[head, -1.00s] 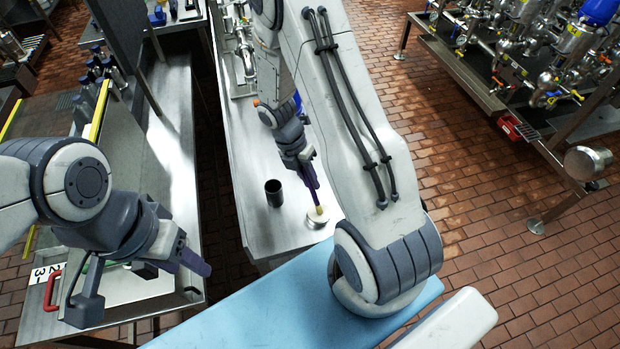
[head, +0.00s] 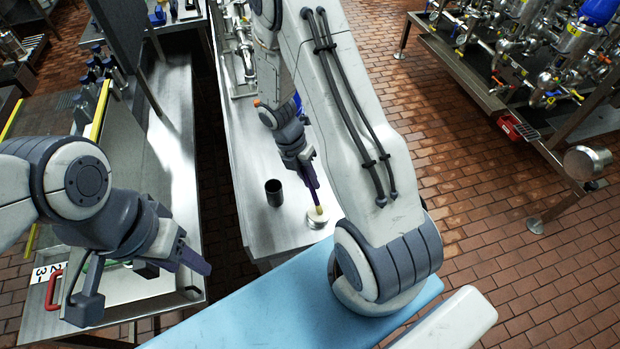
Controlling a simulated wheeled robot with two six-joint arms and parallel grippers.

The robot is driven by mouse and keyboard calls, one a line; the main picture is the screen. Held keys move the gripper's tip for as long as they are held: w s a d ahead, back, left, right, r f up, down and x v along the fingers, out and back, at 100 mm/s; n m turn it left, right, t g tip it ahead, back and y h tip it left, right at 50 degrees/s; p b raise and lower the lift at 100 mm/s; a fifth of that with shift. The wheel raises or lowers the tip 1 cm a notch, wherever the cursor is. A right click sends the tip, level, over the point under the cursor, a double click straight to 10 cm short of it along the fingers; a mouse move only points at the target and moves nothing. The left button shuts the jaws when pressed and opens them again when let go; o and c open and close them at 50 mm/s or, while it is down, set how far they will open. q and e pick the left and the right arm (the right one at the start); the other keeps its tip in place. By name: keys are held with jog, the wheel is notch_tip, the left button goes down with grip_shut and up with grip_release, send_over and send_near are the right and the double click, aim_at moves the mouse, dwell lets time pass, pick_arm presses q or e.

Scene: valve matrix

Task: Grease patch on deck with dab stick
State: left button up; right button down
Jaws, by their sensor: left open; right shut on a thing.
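My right gripper (head: 311,178) is shut on the dab stick (head: 318,200), whose dark handle is largely hidden by the fingers. The stick points down, and its pale yellow tip is at a round, shallow metal tin (head: 317,221) with a cream-coloured top. I cannot tell whether the tip touches the contents. The tin stands on the steel deck (head: 275,232). No separate grease patch can be made out on the deck. My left gripper (head: 140,284) is open and empty, at the left over the other bench.
A dark open cup (head: 274,192) stands on the deck left of the tin. A light blue panel (head: 260,310) lies in front. Steel fittings (head: 245,60) line the deck's far part. A pipe-and-valve stand (head: 520,60) is at the far right. My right upper arm hides the deck's right side.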

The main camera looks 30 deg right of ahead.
notch_tip(320, 180, up, 7)
jog(key=p, duration=0.7)
jog(key=shift+p, duration=0.3)
dwell(0.7)
